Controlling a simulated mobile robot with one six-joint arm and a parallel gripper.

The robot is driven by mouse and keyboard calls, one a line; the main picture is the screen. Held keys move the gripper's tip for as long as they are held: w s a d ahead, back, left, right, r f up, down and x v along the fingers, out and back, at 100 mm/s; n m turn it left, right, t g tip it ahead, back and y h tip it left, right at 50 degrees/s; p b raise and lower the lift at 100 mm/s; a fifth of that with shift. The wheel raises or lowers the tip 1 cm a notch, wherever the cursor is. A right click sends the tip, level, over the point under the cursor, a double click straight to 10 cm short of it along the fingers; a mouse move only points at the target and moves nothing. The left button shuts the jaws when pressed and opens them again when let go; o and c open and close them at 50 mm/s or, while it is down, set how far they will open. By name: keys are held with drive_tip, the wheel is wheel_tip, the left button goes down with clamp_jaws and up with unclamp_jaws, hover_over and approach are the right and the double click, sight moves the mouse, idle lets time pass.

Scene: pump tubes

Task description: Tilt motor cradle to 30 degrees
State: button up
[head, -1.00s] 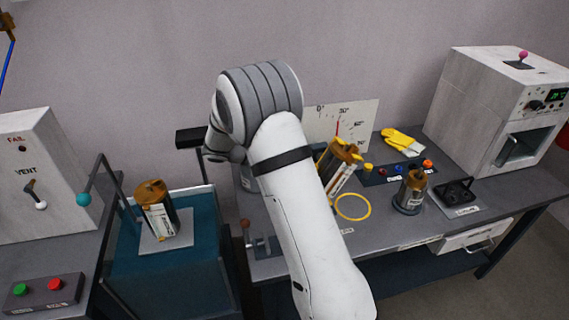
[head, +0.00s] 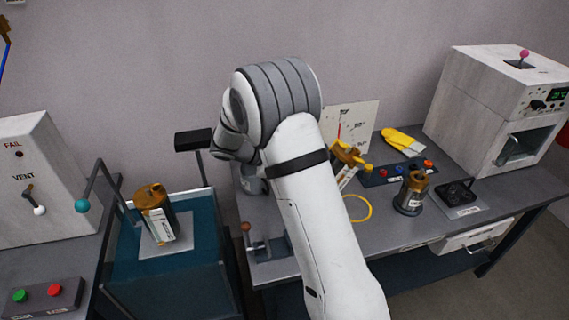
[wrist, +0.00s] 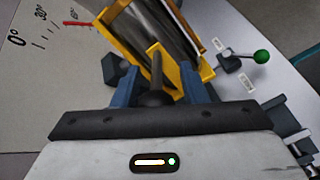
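The motor cradle is a yellow frame (wrist: 125,35) holding a dark cylindrical motor, tilted, in the wrist view. In the head view the cradle (head: 348,158) stands on the bench, partly hidden by my arm. My gripper (wrist: 162,88) has blue fingers apart on either side of a yellow tab and dark knob at the cradle's near edge. I cannot tell if the fingers touch them. The angle plate (wrist: 40,75) is marked 0°, 30° and 60°. A red pointer (wrist: 78,23) shows near the 60° label in the wrist view; the exact angle is unclear. My gripper is hidden in the head view.
A lever with a green knob (wrist: 261,57) stands right of the cradle. A blue tank (head: 175,275) with another motor (head: 158,215) is at left.

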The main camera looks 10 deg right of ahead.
drive_tip(key=shift+o, duration=1)
drive_tip(key=shift+a+r, duration=0.15)
drive_tip(key=shift+a, duration=0.15)
drive_tip(key=shift+w, duration=0.1)
drive_tip(key=b+v, duration=0.1)
drive_tip(key=v, duration=0.6)
drive_tip(key=shift+a+r, duration=0.15)
drive_tip(key=shift+a, duration=0.15)
drive_tip(key=shift+r, duration=0.1)
